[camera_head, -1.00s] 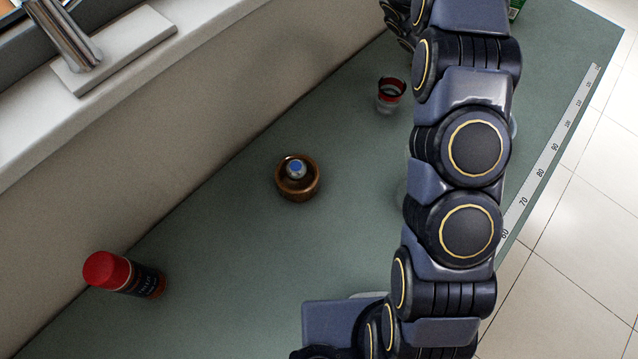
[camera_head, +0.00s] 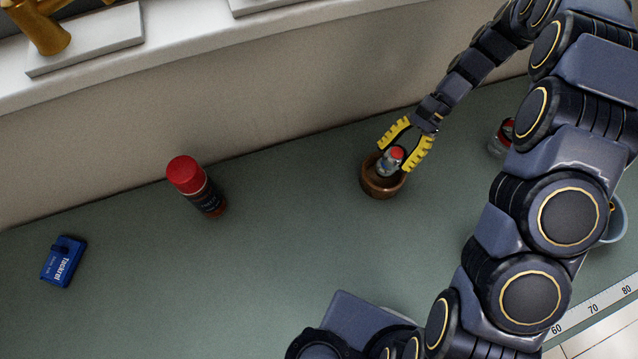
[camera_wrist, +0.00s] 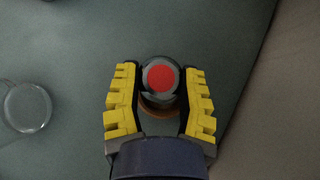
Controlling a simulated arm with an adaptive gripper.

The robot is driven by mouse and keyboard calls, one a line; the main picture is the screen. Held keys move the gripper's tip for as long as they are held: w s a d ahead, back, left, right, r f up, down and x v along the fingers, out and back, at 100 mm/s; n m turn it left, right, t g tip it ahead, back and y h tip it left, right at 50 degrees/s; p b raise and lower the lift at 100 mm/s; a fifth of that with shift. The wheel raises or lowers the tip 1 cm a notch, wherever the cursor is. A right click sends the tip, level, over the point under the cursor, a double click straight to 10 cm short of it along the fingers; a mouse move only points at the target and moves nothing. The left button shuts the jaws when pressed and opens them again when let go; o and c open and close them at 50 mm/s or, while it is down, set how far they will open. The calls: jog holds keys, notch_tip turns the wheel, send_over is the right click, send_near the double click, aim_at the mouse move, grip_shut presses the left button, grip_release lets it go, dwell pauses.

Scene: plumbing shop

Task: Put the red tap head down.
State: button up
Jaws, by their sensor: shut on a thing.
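The red tap head (camera_head: 397,153), a chrome piece with a red disc on top, is between the yellow fingers of my gripper (camera_head: 407,152). My gripper is shut on it. In the wrist view the red disc (camera_wrist: 161,78) faces the camera between both fingers (camera_wrist: 160,95). The brown bowl (camera_head: 382,188) is directly around or below the tap head; I cannot tell whether they touch. Part of its rim (camera_wrist: 158,112) shows below the tap head in the wrist view. The blue-topped tap head is not visible now; the bowl's inside is largely hidden.
A red-capped can (camera_head: 197,186) stands left on the green bench (camera_head: 270,250). A blue box (camera_head: 63,261) lies farther left. A clear glass with red (camera_head: 501,138) stands right of the bowl. A light blue bowl (camera_head: 614,222) is partly behind my arm. The wall borders the bench's back.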

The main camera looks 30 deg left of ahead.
jog(key=s+a+r+m+t+y, duration=0.2)
jog(key=s+a+r+m, duration=0.15)
jog(key=a, duration=0.45)
jog(key=s+a+r+m+t+y, duration=0.25)
jog(key=s+a+m, duration=0.25)
jog(key=a, duration=0.3)
send_near(287, 188)
jog(key=shift+m+y, duration=0.25)
jog(key=x, duration=0.6)
jog(key=shift+s+a+f, duration=0.1)
jog(key=shift+s+f, duration=0.05)
jog(key=shift+f, duration=0.05)
jog(key=shift+f, duration=0.15)
jog(key=o, duration=1)
jog(key=shift+c, duration=0.2)
